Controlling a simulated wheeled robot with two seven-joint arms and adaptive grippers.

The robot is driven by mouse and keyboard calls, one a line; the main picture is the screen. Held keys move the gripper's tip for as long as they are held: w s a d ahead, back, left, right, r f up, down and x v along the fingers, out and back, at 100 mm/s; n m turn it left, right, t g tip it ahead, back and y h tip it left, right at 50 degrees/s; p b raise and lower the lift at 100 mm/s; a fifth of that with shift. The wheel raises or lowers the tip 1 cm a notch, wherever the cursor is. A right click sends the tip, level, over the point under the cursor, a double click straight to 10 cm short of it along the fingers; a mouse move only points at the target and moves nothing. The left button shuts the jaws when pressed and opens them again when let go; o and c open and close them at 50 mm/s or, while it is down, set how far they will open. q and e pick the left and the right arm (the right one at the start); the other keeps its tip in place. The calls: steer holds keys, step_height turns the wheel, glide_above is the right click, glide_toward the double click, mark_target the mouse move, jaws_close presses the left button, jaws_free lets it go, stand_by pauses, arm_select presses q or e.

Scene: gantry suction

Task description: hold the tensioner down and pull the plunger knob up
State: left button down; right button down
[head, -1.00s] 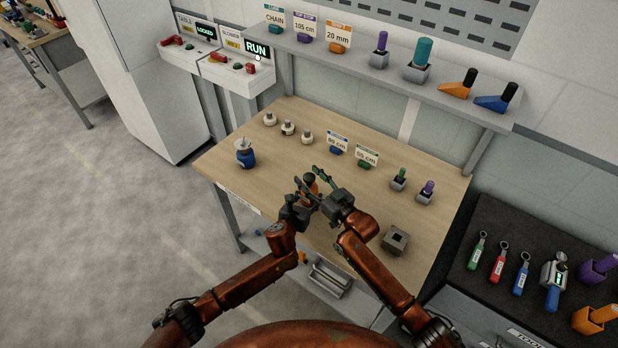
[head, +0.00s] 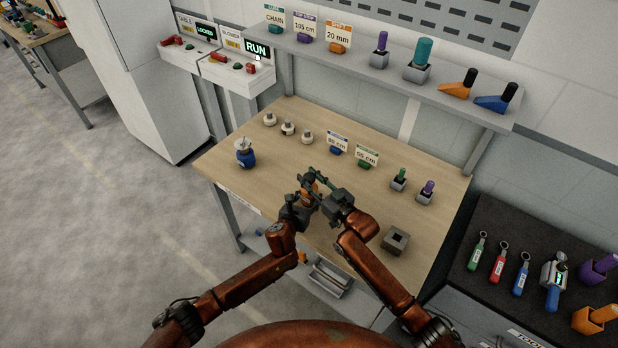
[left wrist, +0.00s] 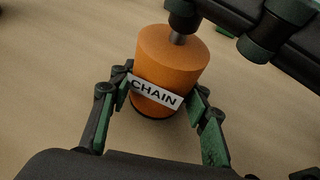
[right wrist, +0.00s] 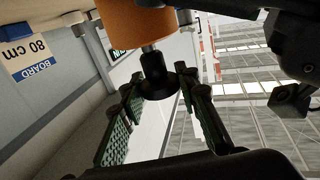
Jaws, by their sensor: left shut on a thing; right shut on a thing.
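The tensioner is an orange cylinder (left wrist: 172,60) with a white CHAIN label; it stands upright on the bench in the left wrist view. My left gripper (left wrist: 160,98) is shut around its body, a finger on each side. A short metal stem joins its top to a black plunger knob (right wrist: 160,84). In the head view the orange body (head: 310,187) shows only in part between my grippers, and the knob is hidden.
The wooden bench (head: 255,185) also carries a blue bottle-like item (head: 246,156), several white knobs, small sign holders, a green-handled block (head: 399,180), a purple-handled block (head: 426,194) and a grey square block (head: 396,240). A shelf (head: 350,52) stands above the back edge.

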mark_target(310, 177)
arm_select(q)
steer(key=shift+a+f, duration=0.1)
arm_select(e)
steer(key=shift+r, duration=1.8)
steer(key=c, duration=1.9)
jaws_free()
steer(key=o, duration=0.5)
steer(key=shift+f, duration=0.1)
steer(key=shift+c, duration=0.2)
steer(key=shift+f, duration=0.1)
steer(key=shift+s+d, duration=0.15)
steer(key=v, duration=1.1)
steer(key=shift+s+d, duration=0.2)
steer(key=shift+s, duration=0.05)
